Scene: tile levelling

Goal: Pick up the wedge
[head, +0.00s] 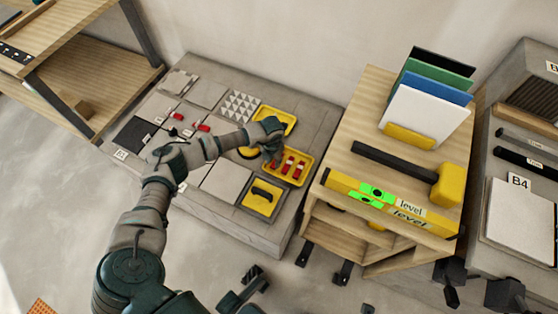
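The red wedges (288,165) lie in a yellow tray (302,178) on the right part of the tiled platform. My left arm reaches in from the lower left. My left gripper (271,158) points down at the left end of this tray, beside the red wedges. Its fingers are small and dark, and I cannot tell whether they are open or shut, or whether they touch a wedge. The gripper and hand hide part of the tray's left side. More small red pieces (204,127) sit between tiles farther left. I cannot make out my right gripper.
A second yellow tray (278,115) lies behind my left gripper, and a yellow pad with a black handle (262,198) in front. A wooden cart (338,165) to the right holds a mallet (400,170), a yellow level (390,205) and upright boards. A wooden shelf (95,85) stands left.

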